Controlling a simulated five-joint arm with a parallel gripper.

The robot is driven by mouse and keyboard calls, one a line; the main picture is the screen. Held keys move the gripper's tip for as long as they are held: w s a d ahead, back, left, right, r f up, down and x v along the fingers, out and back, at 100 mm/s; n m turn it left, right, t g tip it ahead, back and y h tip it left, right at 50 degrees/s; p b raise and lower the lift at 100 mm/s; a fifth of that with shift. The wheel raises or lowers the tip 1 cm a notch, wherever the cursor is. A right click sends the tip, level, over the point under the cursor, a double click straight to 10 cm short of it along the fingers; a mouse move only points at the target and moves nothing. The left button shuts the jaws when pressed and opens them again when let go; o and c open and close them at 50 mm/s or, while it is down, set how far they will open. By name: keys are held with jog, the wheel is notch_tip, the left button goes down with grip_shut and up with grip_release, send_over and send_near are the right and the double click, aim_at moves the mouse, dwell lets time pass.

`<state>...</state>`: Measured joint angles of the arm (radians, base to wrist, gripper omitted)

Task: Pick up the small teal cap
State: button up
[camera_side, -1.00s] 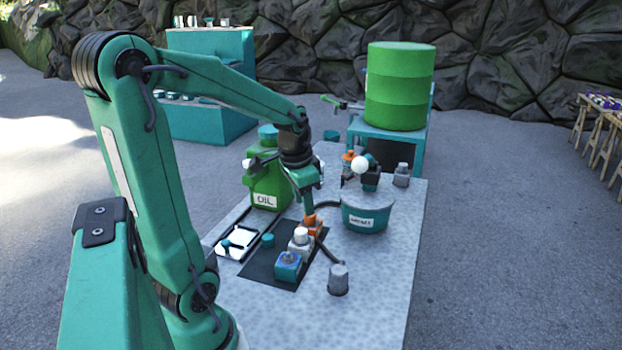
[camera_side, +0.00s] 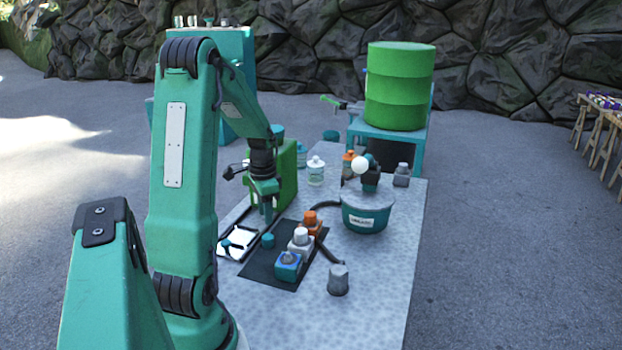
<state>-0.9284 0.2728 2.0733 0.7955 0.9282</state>
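The small teal cap (camera_side: 268,241) is a short cylinder on the black mat (camera_side: 262,268), near the mat's left edge. My gripper (camera_side: 267,218) points down just above the cap in the picture. A small gap shows between its fingertips and the cap. The fingers overlap from this side, so their opening cannot be told. Nothing shows held below them.
Blue, white and orange capped blocks (camera_side: 300,242) stand in a row on the mat, right of the cap. A white tray (camera_side: 236,243) lies left, a teal tub (camera_side: 366,213) right, a grey cup (camera_side: 338,280) in front.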

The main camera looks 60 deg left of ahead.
aim_at(267, 236)
jog(key=shift+f, duration=1.1)
jog(key=shift+f, duration=0.1)
jog(key=shift+f, duration=2.55)
jog(key=shift+c, duration=0.3)
jog(key=c, duration=0.5)
